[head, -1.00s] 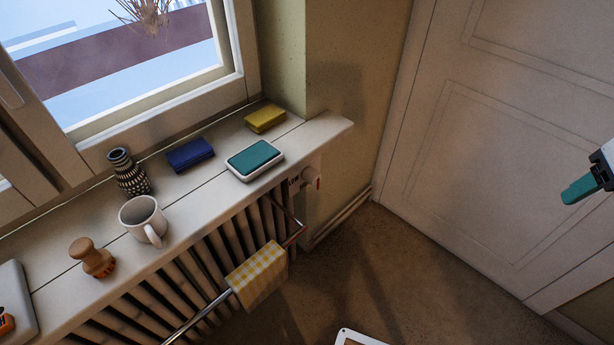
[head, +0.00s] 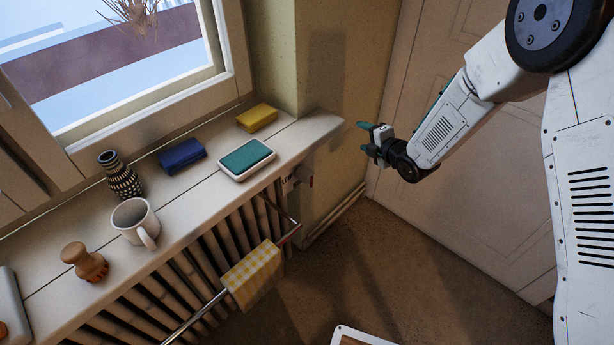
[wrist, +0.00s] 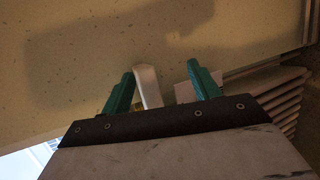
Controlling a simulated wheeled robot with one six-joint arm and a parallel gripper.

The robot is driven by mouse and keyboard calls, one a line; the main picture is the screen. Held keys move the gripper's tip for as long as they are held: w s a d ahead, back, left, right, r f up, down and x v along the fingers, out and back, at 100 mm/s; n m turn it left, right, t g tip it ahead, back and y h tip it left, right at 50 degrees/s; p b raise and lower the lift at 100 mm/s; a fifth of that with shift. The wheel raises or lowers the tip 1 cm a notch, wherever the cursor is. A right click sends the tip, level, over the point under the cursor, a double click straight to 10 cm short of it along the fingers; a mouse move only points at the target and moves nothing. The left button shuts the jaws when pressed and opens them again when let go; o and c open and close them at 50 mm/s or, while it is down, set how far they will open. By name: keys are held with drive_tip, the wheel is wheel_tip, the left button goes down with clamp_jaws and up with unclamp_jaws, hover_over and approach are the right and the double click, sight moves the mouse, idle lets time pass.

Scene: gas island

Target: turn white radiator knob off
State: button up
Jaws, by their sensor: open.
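The white radiator knob (head: 304,175) is small and dim in the head view, below the right end of the sill at the radiator's end. My gripper (head: 368,139) is open and empty, to the right of the sill's end and above the knob, apart from it. Its green fingers point left. In the wrist view, the open fingers (wrist: 160,88) frame a pale upright piece (wrist: 148,86) near the left finger; I cannot tell whether it is the knob or the sill's end. The gripper body hides what lies below.
A rail with a checked towel (head: 253,273) runs before the radiator (head: 228,236). A door (head: 450,215) stands right; floor between is mostly clear.

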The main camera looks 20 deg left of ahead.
sight(311, 180)
drive_tip(key=s+a+f+n+g+y, duration=0.1)
drive_tip(key=s+a+f+n+y, duration=0.1)
drive_tip(key=s+f, duration=0.1)
drive_tip(key=s+a+f+n+y, duration=0.2)
drive_tip(key=s+a+f, duration=0.1)
drive_tip(key=f, duration=0.3)
drive_tip(key=s+a+f+n+g+y, duration=0.1)
drive_tip(key=s+a+f+n+y, duration=0.1)
drive_tip(key=s+a+f+n, duration=0.1)
drive_tip(key=shift+s+a+f+g, duration=0.2)
drive_tip(key=shift+s+f+g, duration=0.1)
drive_tip(key=shift+s+f, duration=0.65)
drive_tip(key=shift+a+f, duration=0.2)
drive_tip(key=x, duration=0.7)
drive_tip(key=shift+a+r, duration=0.1)
drive_tip(key=shift+a, duration=0.15)
drive_tip(key=c, duration=1)
